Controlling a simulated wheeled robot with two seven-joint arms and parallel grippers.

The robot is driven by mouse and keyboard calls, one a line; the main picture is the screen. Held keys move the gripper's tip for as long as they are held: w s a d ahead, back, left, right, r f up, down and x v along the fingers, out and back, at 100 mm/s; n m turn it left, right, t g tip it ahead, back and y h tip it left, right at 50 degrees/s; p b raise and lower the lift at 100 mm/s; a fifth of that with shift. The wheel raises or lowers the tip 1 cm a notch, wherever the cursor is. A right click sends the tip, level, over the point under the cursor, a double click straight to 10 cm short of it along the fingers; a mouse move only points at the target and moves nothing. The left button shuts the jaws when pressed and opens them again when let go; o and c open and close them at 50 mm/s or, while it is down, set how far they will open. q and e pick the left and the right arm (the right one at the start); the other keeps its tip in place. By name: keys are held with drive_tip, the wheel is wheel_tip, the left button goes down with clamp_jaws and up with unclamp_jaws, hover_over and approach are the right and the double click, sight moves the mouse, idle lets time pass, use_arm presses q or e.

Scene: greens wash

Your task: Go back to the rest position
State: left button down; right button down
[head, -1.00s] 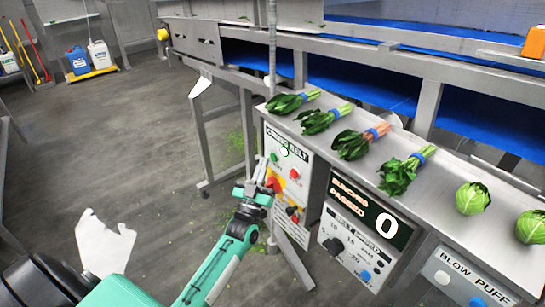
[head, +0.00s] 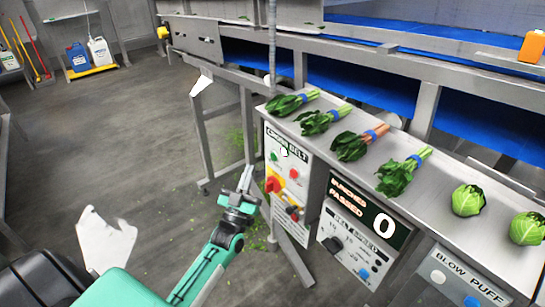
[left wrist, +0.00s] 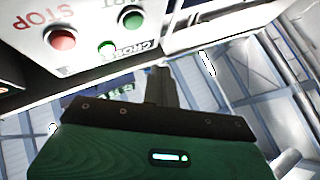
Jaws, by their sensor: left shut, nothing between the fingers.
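My left gripper (head: 245,178) is shut and empty in the head view. It is held in front of and a little left of the cross belt control box (head: 285,175), apart from it. In the left wrist view the gripper's fingers (left wrist: 160,85) show shut, below the panel's red stop button (left wrist: 62,37) and green start button (left wrist: 131,19). In the head view the panel also has a red knob on yellow and a small lit spot near its label. My right gripper is not in view.
Several bunches of greens (head: 322,120) and two round cabbages (head: 468,200) lie on the steel ledge (head: 440,205). A bunch counter panel (head: 360,235) reads 0. A blow puff panel (head: 460,280) is at lower right. Open floor (head: 110,140) lies to the left.

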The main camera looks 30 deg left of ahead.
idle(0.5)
